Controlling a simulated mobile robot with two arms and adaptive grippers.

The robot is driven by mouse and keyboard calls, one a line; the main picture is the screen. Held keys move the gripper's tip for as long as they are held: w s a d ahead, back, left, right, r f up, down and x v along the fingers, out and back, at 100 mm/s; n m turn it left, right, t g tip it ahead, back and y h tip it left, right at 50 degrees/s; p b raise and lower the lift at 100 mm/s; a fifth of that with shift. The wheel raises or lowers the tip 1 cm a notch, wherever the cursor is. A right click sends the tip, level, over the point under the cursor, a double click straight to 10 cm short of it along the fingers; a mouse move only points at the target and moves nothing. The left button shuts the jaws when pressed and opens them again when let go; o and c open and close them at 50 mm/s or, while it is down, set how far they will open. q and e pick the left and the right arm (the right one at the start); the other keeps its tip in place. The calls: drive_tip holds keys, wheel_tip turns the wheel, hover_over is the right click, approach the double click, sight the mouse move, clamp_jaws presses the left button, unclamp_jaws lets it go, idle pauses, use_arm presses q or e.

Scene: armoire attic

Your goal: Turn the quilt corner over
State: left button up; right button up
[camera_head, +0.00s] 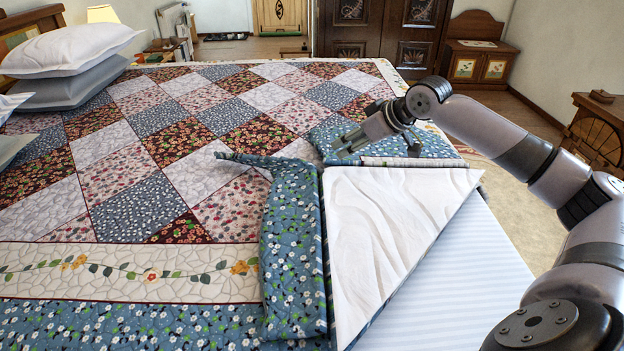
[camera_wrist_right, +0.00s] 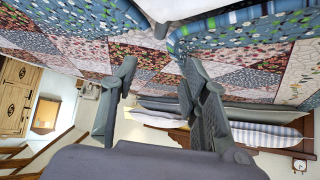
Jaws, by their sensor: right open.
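The patchwork quilt (camera_head: 150,150) covers the bed, with a floral blue border at the near side. Its near right corner is folded back. The white underside (camera_head: 375,220) shows as a triangle, and a bunched blue fold (camera_head: 292,260) lies along its left. Striped bedding (camera_head: 450,275) is bare to the right of the fold. My right gripper (camera_head: 343,149) is open and empty, just above the quilt beyond the white underside. Its open fingers also show in the right wrist view (camera_wrist_right: 157,85), with the quilt (camera_wrist_right: 140,45) close by. My left gripper is out of view.
Pillows (camera_head: 68,60) are stacked at the far left of the bed. A dark carved armoire (camera_head: 385,35) stands behind the bed. A wooden cabinet (camera_head: 480,58) stands at the back right, and another carved wooden piece (camera_head: 600,130) is at the right edge. Floor shows right of the bed.

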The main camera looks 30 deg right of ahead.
sight(312, 165)
drive_tip(key=b+x, duration=0.1)
drive_tip(key=x, duration=1.5)
drive_tip(key=shift+s+a+f, duration=0.1)
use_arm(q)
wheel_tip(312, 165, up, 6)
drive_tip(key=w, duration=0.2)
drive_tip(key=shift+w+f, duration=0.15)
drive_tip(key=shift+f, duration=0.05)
use_arm(e)
drive_tip(key=shift+w+a+f, duration=0.1)
drive_tip(key=shift+w+f, duration=0.35)
drive_tip(key=shift+w, duration=0.05)
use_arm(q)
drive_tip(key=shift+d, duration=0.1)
use_arm(e)
clamp_jaws()
